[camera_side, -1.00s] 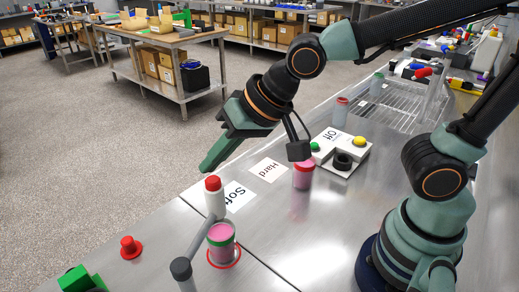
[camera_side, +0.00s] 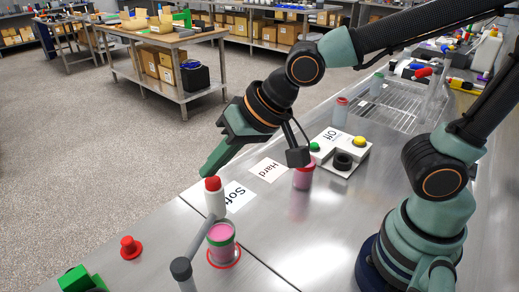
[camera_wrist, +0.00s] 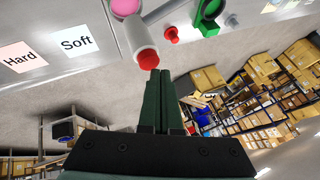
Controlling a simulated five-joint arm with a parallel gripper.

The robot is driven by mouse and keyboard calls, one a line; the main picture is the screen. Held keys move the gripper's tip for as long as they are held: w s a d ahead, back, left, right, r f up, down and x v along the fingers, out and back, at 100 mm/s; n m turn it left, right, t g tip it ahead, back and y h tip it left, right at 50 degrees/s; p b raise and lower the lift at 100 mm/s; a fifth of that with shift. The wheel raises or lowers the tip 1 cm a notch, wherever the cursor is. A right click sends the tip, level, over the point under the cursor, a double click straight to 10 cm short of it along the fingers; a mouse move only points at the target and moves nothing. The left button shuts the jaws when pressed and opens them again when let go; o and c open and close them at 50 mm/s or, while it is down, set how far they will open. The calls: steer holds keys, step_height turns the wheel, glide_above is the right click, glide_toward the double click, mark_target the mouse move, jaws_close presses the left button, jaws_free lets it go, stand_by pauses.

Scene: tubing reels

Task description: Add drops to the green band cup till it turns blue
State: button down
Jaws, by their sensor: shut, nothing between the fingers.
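The green band cup (camera_side: 221,242) holds pink liquid and stands inside a red ring (camera_side: 238,258) on the metal bench. A white dropper with a red cap (camera_side: 214,197) is held over the cup's side by a grey stand (camera_side: 183,270). My gripper (camera_side: 208,173) is shut and empty, its fingertips just above the red cap. In the wrist view the closed fingers (camera_wrist: 155,76) point at the red cap (camera_wrist: 148,59), and the cup's pink top (camera_wrist: 125,7) shows at the upper edge. I cannot tell whether the fingertips touch the cap.
A red-banded pink cup (camera_side: 303,178) stands beside the "Hard" card (camera_side: 268,169). The "Soft" card (camera_side: 238,197) lies behind the dropper. A white stirrer plate (camera_side: 342,151), a red knob (camera_side: 130,247) and a green block (camera_side: 77,280) are also on the bench.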

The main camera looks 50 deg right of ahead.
mark_target(216, 181)
steer(key=shift+f, duration=0.5)
stand_by(0.6)
steer(key=shift+r, duration=0.95)
steer(key=shift+r, duration=2.5)
stand_by(2.0)
step_height(216, 181, up, 4)
steer(key=shift+d+f, duration=0.1)
stand_by(0.3)
